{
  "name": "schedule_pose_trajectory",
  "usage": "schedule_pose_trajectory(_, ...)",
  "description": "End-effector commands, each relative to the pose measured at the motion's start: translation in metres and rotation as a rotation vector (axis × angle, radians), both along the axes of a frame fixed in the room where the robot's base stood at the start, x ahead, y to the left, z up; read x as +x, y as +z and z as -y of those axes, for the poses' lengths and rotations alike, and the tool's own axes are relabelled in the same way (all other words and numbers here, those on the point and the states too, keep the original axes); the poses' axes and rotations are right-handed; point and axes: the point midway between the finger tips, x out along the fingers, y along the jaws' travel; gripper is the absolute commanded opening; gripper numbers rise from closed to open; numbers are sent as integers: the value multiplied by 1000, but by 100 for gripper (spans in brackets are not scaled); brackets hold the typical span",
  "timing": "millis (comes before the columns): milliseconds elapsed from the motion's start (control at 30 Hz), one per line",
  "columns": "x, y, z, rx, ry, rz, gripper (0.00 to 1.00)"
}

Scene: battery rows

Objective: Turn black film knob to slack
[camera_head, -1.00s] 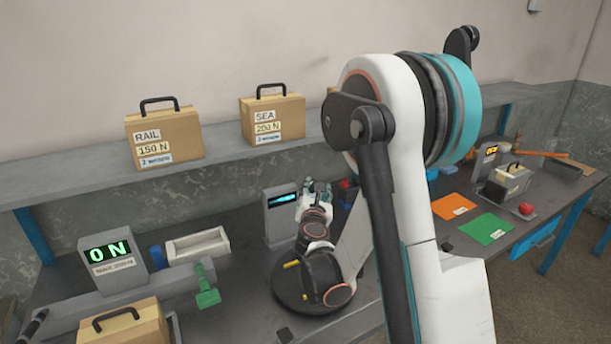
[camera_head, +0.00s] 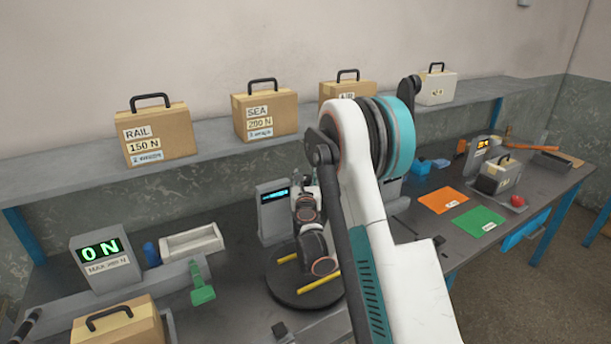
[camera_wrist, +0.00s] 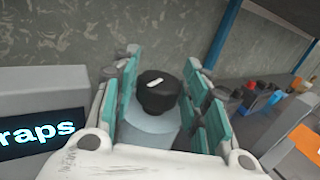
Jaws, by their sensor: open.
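The black film knob (camera_wrist: 157,92) with a white pointer mark shows in the wrist view, on top of a pale grey-blue cylinder (camera_wrist: 150,128). The pointer lies tilted, its upper end toward the right. My gripper (camera_wrist: 161,62) is open, with teal-padded fingers on the left and right of the knob. Gaps show between the pads and the knob, so I see no grip. In the head view my gripper (camera_head: 304,180) is beside the grey display box (camera_head: 273,212), and I cannot make out the knob there.
A black turntable (camera_head: 305,292) with yellow bars lies beneath my arm. Cartons labelled RAIL (camera_head: 157,134) and SEA (camera_head: 265,112) stand on the shelf. A force display (camera_head: 98,260) reads 0 N at left. Orange (camera_head: 443,200) and green (camera_head: 478,220) mats lie at right.

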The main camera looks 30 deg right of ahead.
Motion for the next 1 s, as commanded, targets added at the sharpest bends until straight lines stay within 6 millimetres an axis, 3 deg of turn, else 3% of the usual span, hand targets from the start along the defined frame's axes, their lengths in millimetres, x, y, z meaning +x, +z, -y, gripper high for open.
schedule_pose_trajectory(300, 33, -1, 17, 1, 0, 0, 41)
schedule_pose_trajectory(667, 37, 1, 19, 1, 0, 0, 41)
schedule_pose_trajectory(800, 37, 0, 19, 1, 0, 0, 10)
schedule_pose_trajectory(1000, 37, 0, 19, 1, 0, 0, 2)
